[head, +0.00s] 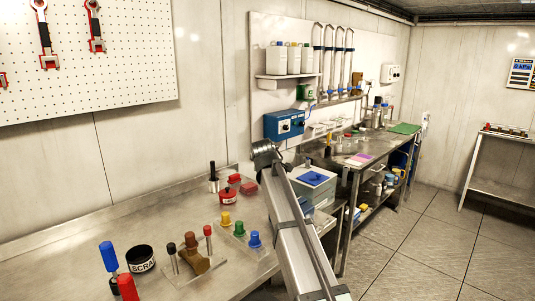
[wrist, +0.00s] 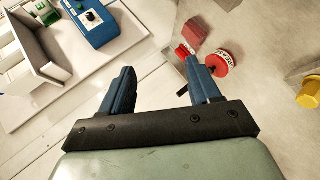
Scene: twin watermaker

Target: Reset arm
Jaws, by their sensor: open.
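My gripper (wrist: 160,67) shows in the wrist view with its two blue fingers spread wide apart. Nothing is between them. In the head view my arm (head: 300,235) rises from the bottom edge toward the middle of the picture, over the right side of the near bench (head: 75,262). Its dark upper end (head: 265,152) is in front of the wall panel; I cannot make out the fingers there. In the wrist view a red round container (wrist: 221,63) and a red block (wrist: 190,35) are beyond the right finger, apart from it.
Several coloured pegs, a black tub (head: 140,259) and a red container (head: 228,196) stand on the near bench. A blue control box (head: 284,125) is on the wall panel behind my arm. A grey box (head: 313,186) stands right of my arm. The floor at right is clear.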

